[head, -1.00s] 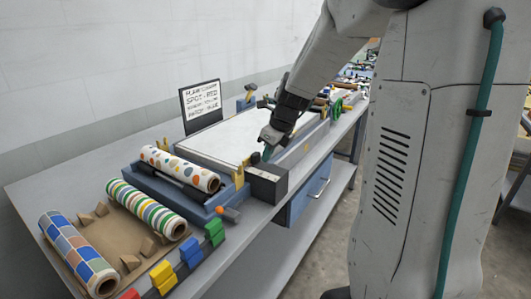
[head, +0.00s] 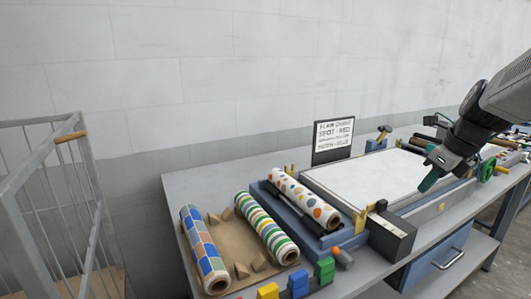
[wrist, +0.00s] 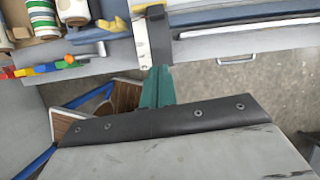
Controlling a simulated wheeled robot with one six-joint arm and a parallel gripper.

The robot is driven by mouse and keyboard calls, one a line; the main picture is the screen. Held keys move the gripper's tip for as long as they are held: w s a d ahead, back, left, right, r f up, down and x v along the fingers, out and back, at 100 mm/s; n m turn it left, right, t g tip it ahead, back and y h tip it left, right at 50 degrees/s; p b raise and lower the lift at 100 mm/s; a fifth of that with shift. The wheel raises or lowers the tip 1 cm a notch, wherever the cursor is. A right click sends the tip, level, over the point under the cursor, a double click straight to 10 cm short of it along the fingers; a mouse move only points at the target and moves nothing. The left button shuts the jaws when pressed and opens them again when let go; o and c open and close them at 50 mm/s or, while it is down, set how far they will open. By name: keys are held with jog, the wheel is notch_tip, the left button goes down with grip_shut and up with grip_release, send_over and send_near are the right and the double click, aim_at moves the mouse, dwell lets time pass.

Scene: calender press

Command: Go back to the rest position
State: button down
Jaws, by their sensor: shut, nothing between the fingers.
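My gripper (head: 429,181) hangs at the end of my arm at the right of the head view, with green fingertips pointing down and to the left. The fingers are shut and empty. It is above the front part of the calender press, near the dark block (head: 391,236) at the press's front corner. In the wrist view the green fingers (wrist: 157,88) show together at the middle, in front of the dark block (wrist: 158,40). The press's flat white bed (head: 365,180) lies behind the gripper.
A spotted roll (head: 305,198) lies in the blue cradle (head: 277,206). A striped roll (head: 266,228) and a patchwork roll (head: 203,250) lie on a brown board. A sign (head: 333,139) stands behind the press. A wire cage cart (head: 60,205) stands left of the bench.

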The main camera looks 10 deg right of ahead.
jog(key=s+a+f+n+g, duration=0.1)
jog(key=s+a+n, duration=0.8)
jog(key=n, duration=0.6)
jog(key=s+a+f+n+g+h, duration=0.1)
jog(key=s+a+f+n, duration=0.1)
jog(key=s+a+n, duration=0.7)
jog(key=s+n, duration=0.4)
jog(key=n, duration=0.3)
jog(key=shift+s+g+h, duration=0.3)
jog(key=shift+s+g, duration=0.05)
jog(key=shift+g, duration=0.05)
jog(key=shift+f, duration=0.1)
